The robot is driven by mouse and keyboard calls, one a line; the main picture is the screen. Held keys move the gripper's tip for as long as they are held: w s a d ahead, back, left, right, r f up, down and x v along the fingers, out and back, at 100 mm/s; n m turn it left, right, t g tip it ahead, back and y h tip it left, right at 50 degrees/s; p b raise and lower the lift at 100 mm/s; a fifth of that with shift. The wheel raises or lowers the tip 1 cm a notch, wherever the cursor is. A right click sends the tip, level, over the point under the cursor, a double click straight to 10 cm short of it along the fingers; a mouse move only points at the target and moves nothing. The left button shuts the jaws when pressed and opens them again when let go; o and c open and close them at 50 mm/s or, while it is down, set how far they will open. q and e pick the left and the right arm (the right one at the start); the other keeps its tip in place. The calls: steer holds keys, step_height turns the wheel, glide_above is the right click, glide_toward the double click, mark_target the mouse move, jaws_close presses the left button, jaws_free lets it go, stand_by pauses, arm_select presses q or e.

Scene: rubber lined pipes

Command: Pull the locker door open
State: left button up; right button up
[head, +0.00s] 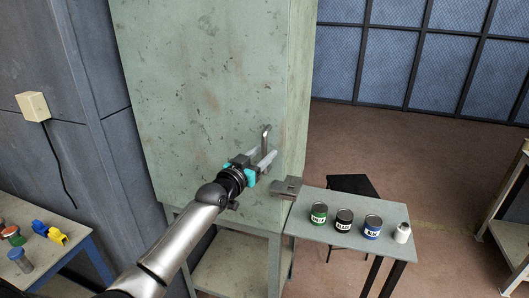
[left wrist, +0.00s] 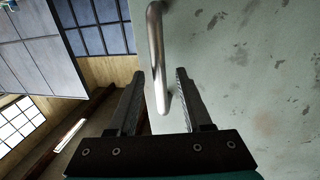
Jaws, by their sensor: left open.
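The locker (head: 200,90) is pale green with worn spots, and its front door looks closed. A metal bar handle (head: 266,136) stands upright near the door's right edge. My left gripper (head: 265,161) is open in front of the door, at the lower part of the handle. In the left wrist view the handle (left wrist: 156,55) reaches down between the two spread fingers (left wrist: 160,78) of the gripper, with gaps showing on both sides. I cannot tell how deep the handle lies between them. My right gripper is not in view.
A small grey table (head: 335,215) with several labelled cans and a white roll (head: 403,232) stands right of the locker. A black stool (head: 350,184) is behind it. A table with coloured items (head: 40,255) is at lower left. Open floor (head: 430,150) lies right.

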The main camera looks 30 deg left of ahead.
arm_select(q)
steer(key=shift+w, duration=0.65)
jaws_close()
stand_by(1.1)
